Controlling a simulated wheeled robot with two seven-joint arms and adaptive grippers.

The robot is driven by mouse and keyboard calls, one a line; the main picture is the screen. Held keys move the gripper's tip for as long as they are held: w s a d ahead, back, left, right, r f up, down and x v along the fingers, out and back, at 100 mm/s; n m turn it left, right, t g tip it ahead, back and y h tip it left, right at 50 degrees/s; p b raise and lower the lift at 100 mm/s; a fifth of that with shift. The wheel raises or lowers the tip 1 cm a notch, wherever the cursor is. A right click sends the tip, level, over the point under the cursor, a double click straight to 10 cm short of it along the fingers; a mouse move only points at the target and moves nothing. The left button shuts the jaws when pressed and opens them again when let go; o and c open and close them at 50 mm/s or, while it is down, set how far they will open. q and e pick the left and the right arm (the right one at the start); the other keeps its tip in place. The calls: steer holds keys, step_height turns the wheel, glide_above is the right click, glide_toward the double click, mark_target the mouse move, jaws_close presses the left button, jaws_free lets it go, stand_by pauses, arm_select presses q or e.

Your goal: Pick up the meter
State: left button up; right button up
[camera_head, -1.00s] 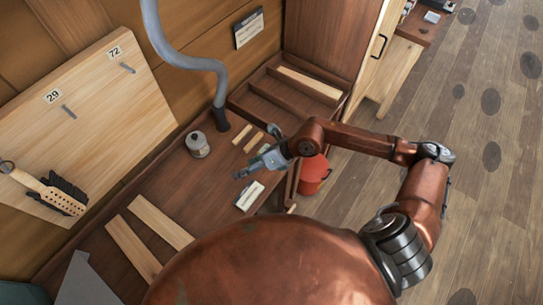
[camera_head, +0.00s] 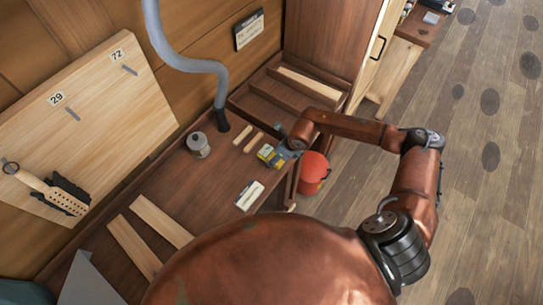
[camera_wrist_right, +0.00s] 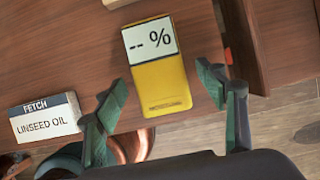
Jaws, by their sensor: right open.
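The meter (camera_wrist_right: 160,86) is a yellow handheld block with a white display reading "-- %". In the right wrist view it lies on the brown bench top, between and a little beyond my open fingertips. In the head view the meter (camera_head: 264,152) shows as a small yellow patch, partly hidden by my right gripper (camera_head: 276,157). The right gripper (camera_wrist_right: 165,92) is open, with one green finger on each side of the meter's lower part. I cannot tell whether either finger touches it. My left gripper is in neither view.
A "FETCH LINSEED OIL" block (camera_wrist_right: 45,118) lies left of the gripper; it also shows in the head view (camera_head: 249,195). A metal pot (camera_head: 198,145), a grey hose (camera_head: 190,62) and wooden strips (camera_head: 161,221) are on the bench. A red bucket (camera_head: 314,172) stands beside its edge.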

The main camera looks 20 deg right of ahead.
steer(key=shift+f, duration=0.1)
steer(key=shift+c, duration=0.2)
steer(key=c, duration=1.3)
